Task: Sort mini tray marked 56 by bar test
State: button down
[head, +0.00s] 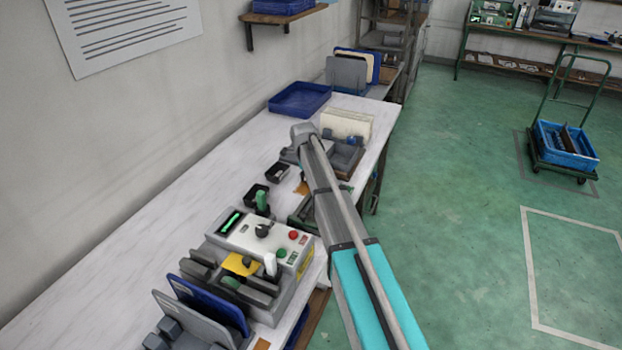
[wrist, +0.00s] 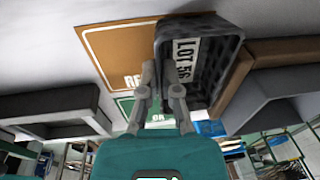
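In the wrist view a small dark grey tray (wrist: 222,50) carries a white label reading LOT 56. My gripper (wrist: 162,82) has one finger on each side of the tray's left wall and appears shut on it. The tray overlaps the right part of an orange mat (wrist: 115,45) with partly hidden lettering; whether it touches the mat is unclear. A green marker (wrist: 125,103) lies partly behind the fingers. In the head view the test station (head: 262,240) has a lit green display, knobs and a yellow patch. My arm hides the gripper and the held tray there.
A brown-edged holder (wrist: 265,52) is close to the tray's right. A dark open box (wrist: 50,105) is at left. On the bench are a blue bin (head: 300,98), a cream block (head: 347,123) and a small dark container (head: 278,172). The bench's wall side is largely clear.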

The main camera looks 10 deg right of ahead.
dwell(0.3)
jog(key=c, duration=0.7)
grip_release()
jog(key=shift+r, duration=0.15)
jog(key=shift+r+p, duration=3.85)
jog(key=shift+p, duration=0.2)
jog(key=shift+s+d+n+g+y, duration=0.1)
jog(key=shift+s+d+n+y, duration=0.25)
jog(key=shift+s+n, duration=4.5)
jog(key=shift+s+d+n+g+y, duration=0.1)
jog(key=shift+s+d+n, duration=0.35)
jog(key=shift+s+n, duration=4.35)
jog(key=shift+s+d+n+g+y, duration=0.1)
jog(key=shift+s+d+n+y, duration=0.25)
jog(key=shift+s+n, duration=4.5)
